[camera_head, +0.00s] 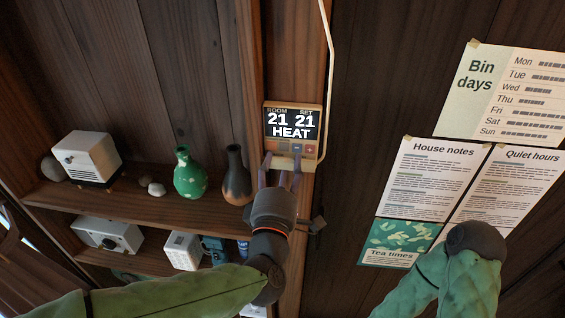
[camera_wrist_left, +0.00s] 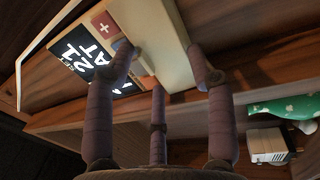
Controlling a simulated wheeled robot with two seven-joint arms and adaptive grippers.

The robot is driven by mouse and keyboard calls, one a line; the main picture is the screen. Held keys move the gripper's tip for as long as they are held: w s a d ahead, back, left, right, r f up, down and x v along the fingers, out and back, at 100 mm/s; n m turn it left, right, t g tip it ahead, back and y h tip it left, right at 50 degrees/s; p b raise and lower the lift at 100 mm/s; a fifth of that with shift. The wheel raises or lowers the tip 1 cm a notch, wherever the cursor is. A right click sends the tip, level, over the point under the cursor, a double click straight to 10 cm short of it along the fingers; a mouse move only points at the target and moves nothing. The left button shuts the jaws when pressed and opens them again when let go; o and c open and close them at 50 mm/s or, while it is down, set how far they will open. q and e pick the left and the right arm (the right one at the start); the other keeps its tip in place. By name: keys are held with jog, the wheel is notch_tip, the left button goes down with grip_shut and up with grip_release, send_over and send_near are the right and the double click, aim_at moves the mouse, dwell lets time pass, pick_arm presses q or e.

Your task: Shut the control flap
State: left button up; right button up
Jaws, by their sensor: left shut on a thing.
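The control unit (camera_head: 292,122) is a wood-framed thermostat on a wooden post, its screen reading 21, 21 and HEAT. Its cream control flap (camera_head: 283,163) stands open at the lower edge, leaving the small buttons (camera_head: 309,148) uncovered. In the left wrist view the flap (camera_wrist_left: 158,38) is a pale slab, with the red plus button (camera_wrist_left: 105,25) beside it. My left gripper (camera_head: 279,174) comes from below, its purple fingers shut on the flap. In the left wrist view the fingers (camera_wrist_left: 163,62) sit on both sides of it. My right gripper's fingers are not visible.
Left of the post, a shelf (camera_head: 135,203) holds a white box (camera_head: 88,158), a green vase (camera_head: 189,174) and a dark vase (camera_head: 236,178). A lower shelf holds more items. Paper notices (camera_head: 432,178) hang on the right wall. A pale cable (camera_head: 329,80) runs beside the unit.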

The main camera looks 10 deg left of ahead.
pick_arm(q)
jog(key=o, duration=1.2)
